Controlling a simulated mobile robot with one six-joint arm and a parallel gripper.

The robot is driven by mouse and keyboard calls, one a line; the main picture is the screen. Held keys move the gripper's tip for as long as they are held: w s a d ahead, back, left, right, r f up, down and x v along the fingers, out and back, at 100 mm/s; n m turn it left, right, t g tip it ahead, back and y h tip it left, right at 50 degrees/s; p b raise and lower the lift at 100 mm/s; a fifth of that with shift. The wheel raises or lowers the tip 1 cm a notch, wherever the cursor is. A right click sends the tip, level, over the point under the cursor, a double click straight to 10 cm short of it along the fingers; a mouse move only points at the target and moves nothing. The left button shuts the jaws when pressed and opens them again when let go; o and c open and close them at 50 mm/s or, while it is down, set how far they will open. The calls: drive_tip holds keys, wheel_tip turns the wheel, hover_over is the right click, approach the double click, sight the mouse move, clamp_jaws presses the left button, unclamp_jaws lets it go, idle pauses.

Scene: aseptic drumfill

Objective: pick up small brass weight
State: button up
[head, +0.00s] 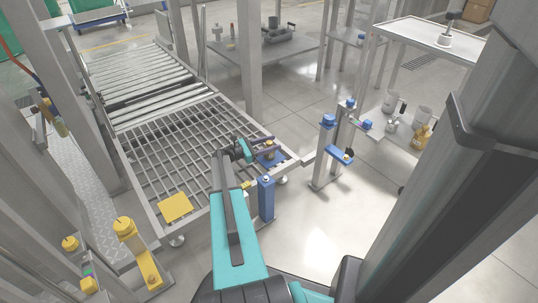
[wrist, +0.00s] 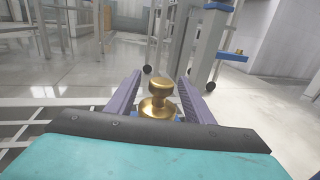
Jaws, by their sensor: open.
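The small brass weight (wrist: 160,100), a gold knob on a wider round base, stands upright in the middle of the wrist view. My gripper (wrist: 160,77) is open, with one purple-grey finger on each side of the weight and visible gaps between. What lies under its base is mostly hidden by the gripper body. In the head view, my gripper (head: 264,148) is over the near right corner of the grid table, above a small blue plate (head: 277,160). The weight is too small to make out clearly there.
The grid table (head: 190,150) holds a yellow plate (head: 175,207) at its near edge. A blue post (head: 266,199) stands close beside my arm. A grey post with blue fittings (head: 326,150) stands to the right. A shelf with containers (head: 422,116) is farther right. Open floor lies between.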

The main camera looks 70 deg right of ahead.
drive_tip(key=shift+b+x, duration=0.5)
drive_tip(key=shift+x, duration=0.9)
clamp_jaws()
drive_tip(key=shift+w, duration=0.1)
idle(0.5)
drive_tip(key=shift+r, duration=0.1)
